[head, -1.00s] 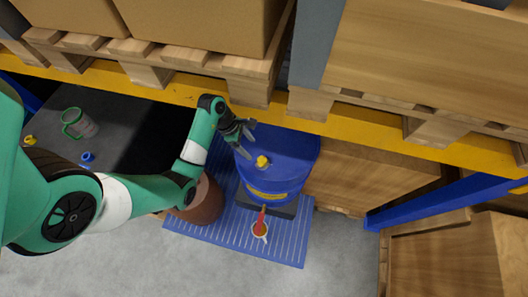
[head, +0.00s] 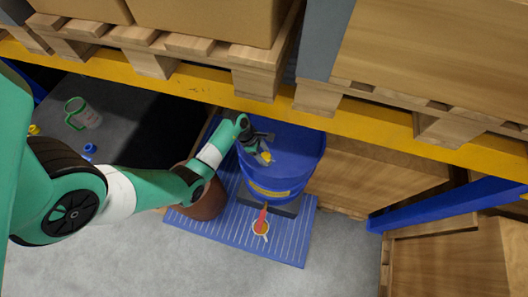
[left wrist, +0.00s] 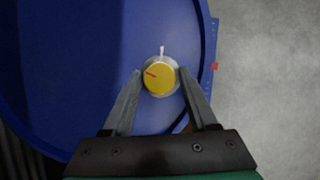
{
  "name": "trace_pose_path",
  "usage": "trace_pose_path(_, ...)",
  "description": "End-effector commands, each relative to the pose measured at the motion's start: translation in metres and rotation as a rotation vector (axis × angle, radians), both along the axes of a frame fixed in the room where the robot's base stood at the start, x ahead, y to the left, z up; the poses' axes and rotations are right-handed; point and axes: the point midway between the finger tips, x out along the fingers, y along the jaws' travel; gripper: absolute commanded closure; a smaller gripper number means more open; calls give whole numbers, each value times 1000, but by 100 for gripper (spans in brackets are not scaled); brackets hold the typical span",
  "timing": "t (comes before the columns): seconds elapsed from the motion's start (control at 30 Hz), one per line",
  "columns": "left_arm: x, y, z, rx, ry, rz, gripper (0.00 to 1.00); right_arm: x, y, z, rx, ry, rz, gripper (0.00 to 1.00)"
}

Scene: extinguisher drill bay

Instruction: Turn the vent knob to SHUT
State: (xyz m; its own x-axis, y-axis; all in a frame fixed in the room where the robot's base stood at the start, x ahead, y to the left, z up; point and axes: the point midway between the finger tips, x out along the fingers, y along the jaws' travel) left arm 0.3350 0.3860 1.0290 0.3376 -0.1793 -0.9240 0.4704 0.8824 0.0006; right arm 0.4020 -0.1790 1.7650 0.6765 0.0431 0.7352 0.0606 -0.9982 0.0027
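The vent knob (head: 266,157) is yellow and sits on top of the blue drum (head: 300,150). In the left wrist view the knob (left wrist: 160,77) has a red mark pointing to the upper left. A short white mark stands on the drum just above the knob's pale base. My left gripper (head: 262,152) is over the drum at the knob. In the left wrist view the gripper's fingers (left wrist: 160,72) are apart, one on each side of the knob, with small gaps visible. I cannot tell the finger height exactly. My right gripper is not in view.
A blue slatted mat (head: 285,245) lies under the drum, with a red-and-white funnel-like item (head: 261,226) on it. A brown drum (head: 208,203) stands at left. The yellow rack beam (head: 350,122) runs behind.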

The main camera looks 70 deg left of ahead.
Motion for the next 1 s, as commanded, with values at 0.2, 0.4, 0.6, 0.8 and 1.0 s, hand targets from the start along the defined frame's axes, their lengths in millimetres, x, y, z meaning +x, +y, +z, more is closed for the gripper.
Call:
trace_pose_path(0.2,0,0,0,0,0,0,83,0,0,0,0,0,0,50)
trace_pose_path(0.4,0,0,1,-1,1,3,100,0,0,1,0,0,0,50)
trace_pose_path(0.6,-2,-3,9,-2,6,170,100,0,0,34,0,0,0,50)
trace_pose_path(0.8,-2,-3,5,-1,4,385,100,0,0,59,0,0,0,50)
trace_pose_path(1.0,-1,-3,0,-2,-1,422,100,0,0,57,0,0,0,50)
